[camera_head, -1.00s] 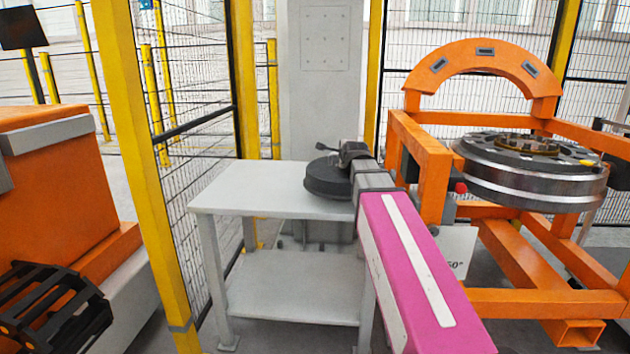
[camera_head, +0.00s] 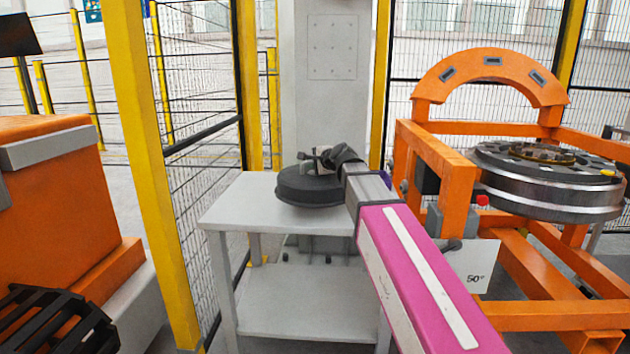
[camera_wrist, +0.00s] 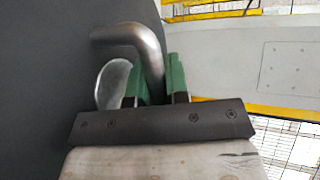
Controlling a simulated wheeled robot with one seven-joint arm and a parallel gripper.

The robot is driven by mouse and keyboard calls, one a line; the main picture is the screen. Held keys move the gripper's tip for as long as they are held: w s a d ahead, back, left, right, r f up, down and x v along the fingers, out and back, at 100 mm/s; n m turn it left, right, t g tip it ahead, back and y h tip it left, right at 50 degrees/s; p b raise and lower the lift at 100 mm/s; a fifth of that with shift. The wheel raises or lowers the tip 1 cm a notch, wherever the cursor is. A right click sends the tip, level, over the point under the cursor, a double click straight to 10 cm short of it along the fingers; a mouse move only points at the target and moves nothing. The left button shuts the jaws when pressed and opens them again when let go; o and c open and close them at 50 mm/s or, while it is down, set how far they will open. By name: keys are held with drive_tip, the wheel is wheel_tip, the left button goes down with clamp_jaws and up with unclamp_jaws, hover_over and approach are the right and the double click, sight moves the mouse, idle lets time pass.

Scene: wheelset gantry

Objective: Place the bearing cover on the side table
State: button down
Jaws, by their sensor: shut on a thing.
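The bearing cover (camera_head: 308,190) is a dark grey round disc. In the head view it is over the right part of the white side table (camera_head: 240,208); I cannot tell whether it touches the top. My gripper (camera_head: 322,158) is at the cover's upper side, at the end of my pink and grey arm. In the wrist view my gripper's green fingers (camera_wrist: 160,82) are shut on the cover's bent metal handle (camera_wrist: 140,42). The cover's dark face (camera_wrist: 45,85) fills the left of that view. My arm hides the table's right side.
An orange frame (camera_head: 455,185) with a large metal wheel (camera_head: 550,180) stands to the right. A yellow post (camera_head: 150,170) and mesh fence are left of the table. The table's left top and lower shelf (camera_head: 295,305) are clear.

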sight(335, 175)
drive_tip(key=w+f, duration=0.1)
drive_tip(key=w, duration=0.1)
drive_tip(key=w+f, duration=0.1)
drive_tip(key=w, duration=0.1)
drive_tip(key=w+f, duration=0.1)
drive_tip(key=w, duration=0.1)
drive_tip(key=shift+d+f, duration=0.25)
drive_tip(key=shift+d, duration=0.05)
drive_tip(key=shift+f, duration=2.05)
drive_tip(key=c, duration=1.1)
unclamp_jaws()
drive_tip(key=shift+f, duration=0.1)
drive_tip(key=v, duration=1.2)
drive_tip(key=shift+s, duration=0.15)
